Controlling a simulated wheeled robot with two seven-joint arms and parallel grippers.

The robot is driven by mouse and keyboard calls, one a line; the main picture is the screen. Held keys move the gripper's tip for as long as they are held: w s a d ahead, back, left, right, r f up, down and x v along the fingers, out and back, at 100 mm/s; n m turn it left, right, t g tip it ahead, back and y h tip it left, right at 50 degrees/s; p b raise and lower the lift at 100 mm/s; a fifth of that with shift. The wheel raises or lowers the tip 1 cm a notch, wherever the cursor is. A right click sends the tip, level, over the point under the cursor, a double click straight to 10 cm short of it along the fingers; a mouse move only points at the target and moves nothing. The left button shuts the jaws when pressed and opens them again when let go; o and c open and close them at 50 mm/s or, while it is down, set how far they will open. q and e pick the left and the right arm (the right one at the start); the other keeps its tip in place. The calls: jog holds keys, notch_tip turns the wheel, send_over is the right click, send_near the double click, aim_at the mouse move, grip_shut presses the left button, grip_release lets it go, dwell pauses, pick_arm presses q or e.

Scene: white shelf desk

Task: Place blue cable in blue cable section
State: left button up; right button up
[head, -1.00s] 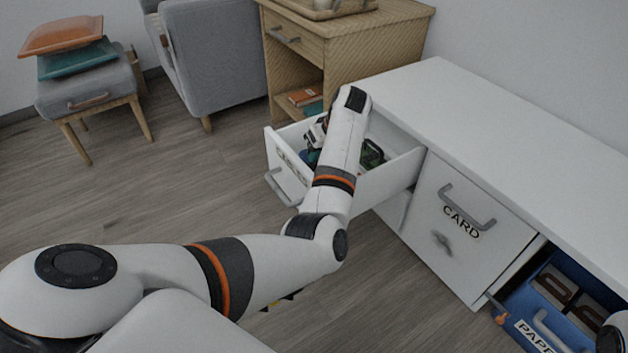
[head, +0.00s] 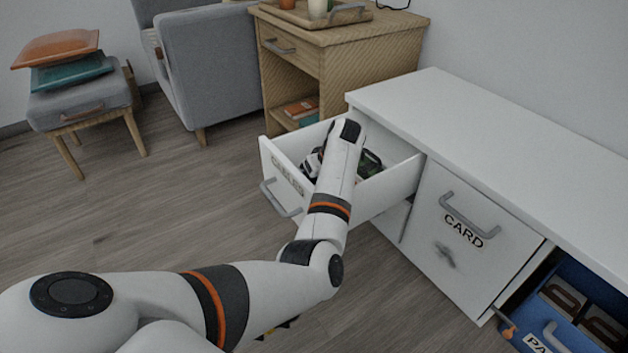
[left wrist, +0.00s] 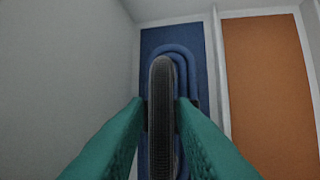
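In the left wrist view, the two teal fingers of my left gripper (left wrist: 162,115) stand close on both sides of a dark ribbed loop. Looped blue cable (left wrist: 186,70) shows just behind and beside it, over a narrow blue section (left wrist: 205,45). The dark loop seems to belong to this cable bundle, and the fingers appear to press it from both sides. Whether the bundle rests on the section floor, I cannot tell. In the head view, my left arm reaches into the open drawer (head: 385,187) and hides the gripper tips. My right gripper is out of view.
An orange section (left wrist: 268,90) lies right of the blue one, behind a thin white divider. A grey wall (left wrist: 60,80) rises at left. The CARD drawer (head: 460,225) is shut. A blue bin (head: 570,290) with dark items shows in an opening at lower right.

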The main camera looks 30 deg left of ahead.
pick_arm(q)
jog(key=shift+o, duration=0.7)
jog(key=shift+r, duration=0.1)
